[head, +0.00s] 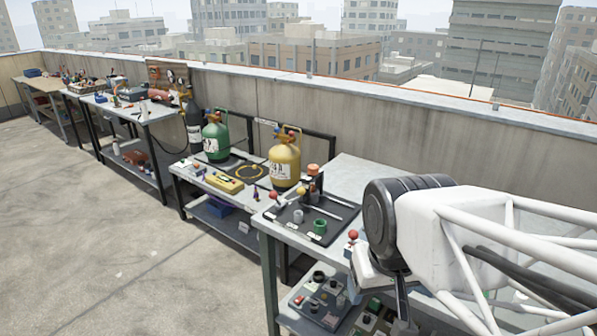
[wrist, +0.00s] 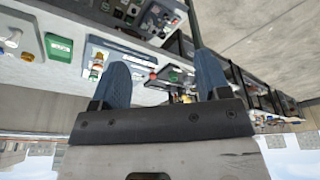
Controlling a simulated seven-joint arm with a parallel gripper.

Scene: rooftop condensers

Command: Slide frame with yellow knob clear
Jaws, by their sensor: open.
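My gripper (wrist: 164,76) shows in the wrist view as two blue fingers set wide apart, with nothing held between them. In the head view my arm's wrist covers the right end of the near bench (head: 345,173), and the fingers are hard to make out there. I cannot clearly pick out a frame with a yellow knob.
A dark tray (head: 345,213) on the near bench holds a green cup (head: 320,226), a grey cup and tools. A yellow cylinder (head: 284,160) and a green cylinder (head: 215,137) stand on the lower bench. A parapet wall (head: 420,125) runs behind. The floor at left is clear.

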